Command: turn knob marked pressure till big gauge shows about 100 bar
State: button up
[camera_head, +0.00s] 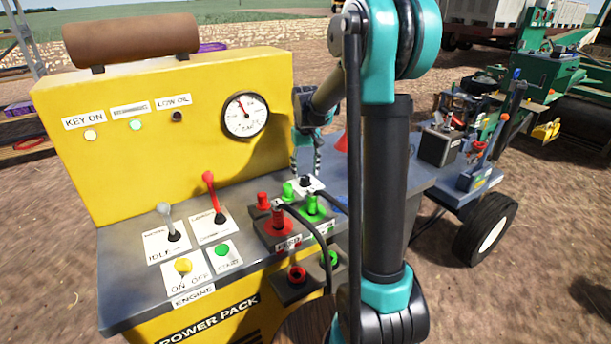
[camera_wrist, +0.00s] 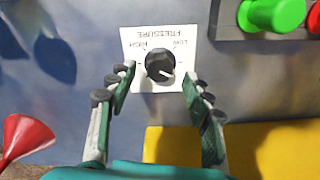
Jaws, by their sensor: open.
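The black pressure knob (camera_wrist: 160,65) sits on a white plate (camera_wrist: 135,40) marked PRESSURE, LOW and HIGH, upside down in the wrist view. A white pointer mark shows on the knob's lower right there. My gripper (camera_wrist: 158,82) is open, its fingertips on either side of the knob, with visible gaps. In the head view my gripper (camera_head: 306,160) points down above the knob (camera_head: 306,181). The big round white gauge (camera_head: 245,115) is on the yellow panel. Its needle points up and slightly left; its numbers are too small to read.
Red and green hose couplings (camera_head: 279,220) stand close in front of the knob, with a black hose. A green fitting (camera_wrist: 275,14) is near the fingers. A red cone (camera_wrist: 24,135) lies at lower left. Levers (camera_head: 213,195) stand farther left on the grey deck.

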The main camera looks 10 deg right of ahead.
aim_at(306, 177)
jog(key=shift+f, duration=1.2)
jog(key=shift+c, duration=0.6)
jog(key=c, duration=1)
jog(key=shift+n, duration=0.9)
jog(key=shift+c, duration=0.2)
jog(key=o, duration=1.2)
jog(key=shift+c, duration=0.2)
jog(key=shift+r, duration=0.15)
notch_tip(306, 177, up, 12)
jog(key=shift+s, duration=0.1)
